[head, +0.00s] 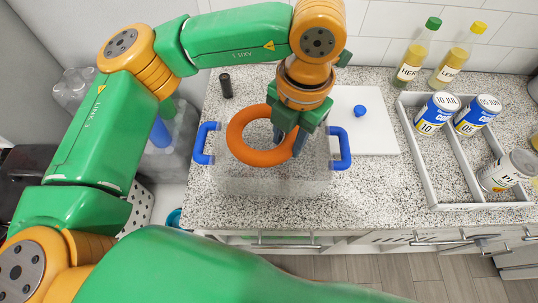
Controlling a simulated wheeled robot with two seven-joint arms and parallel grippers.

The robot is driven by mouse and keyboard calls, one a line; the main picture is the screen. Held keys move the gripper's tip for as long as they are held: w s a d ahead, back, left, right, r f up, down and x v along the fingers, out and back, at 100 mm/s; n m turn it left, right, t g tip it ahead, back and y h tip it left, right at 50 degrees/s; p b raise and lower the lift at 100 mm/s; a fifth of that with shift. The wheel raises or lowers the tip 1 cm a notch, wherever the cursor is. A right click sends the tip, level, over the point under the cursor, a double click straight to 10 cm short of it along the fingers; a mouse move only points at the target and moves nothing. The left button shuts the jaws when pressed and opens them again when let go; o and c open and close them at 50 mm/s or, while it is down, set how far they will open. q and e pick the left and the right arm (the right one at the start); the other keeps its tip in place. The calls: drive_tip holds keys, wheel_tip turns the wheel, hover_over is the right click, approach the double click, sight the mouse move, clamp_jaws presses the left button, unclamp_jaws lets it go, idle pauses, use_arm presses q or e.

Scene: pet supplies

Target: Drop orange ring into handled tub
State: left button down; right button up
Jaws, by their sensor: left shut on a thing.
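The orange ring (236,143) hangs tilted in the head view, over the near-centre of the counter. My left gripper (287,140) is shut on the right side of the orange ring. The handled tub (235,181) is clear, with blue handles at its left and right ends. The ring and the gripper overlap the tub's opening in the picture; I cannot tell how far the ring is above or inside the rim. My right gripper is not in view.
A white board (378,135) with a blue knob lies behind the tub. A divided white tray (433,172) with several cans stands at the right. Two bottles (418,55) stand at the back. A small black cylinder (226,86) stands at the back left.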

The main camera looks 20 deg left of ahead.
use_arm(q)
drive_tip(key=shift+c, duration=2.3)
unclamp_jaws()
drive_tip(key=shift+s+r, duration=0.1)
drive_tip(key=shift+s, duration=0.1)
drive_tip(key=shift+w, duration=0.1)
drive_tip(key=shift+w+r, duration=0.1)
drive_tip(key=shift+r, duration=0.15)
drive_tip(key=r, duration=0.6)
drive_tip(key=shift+s+d+r, duration=0.2)
drive_tip(key=shift+d+r, duration=0.1)
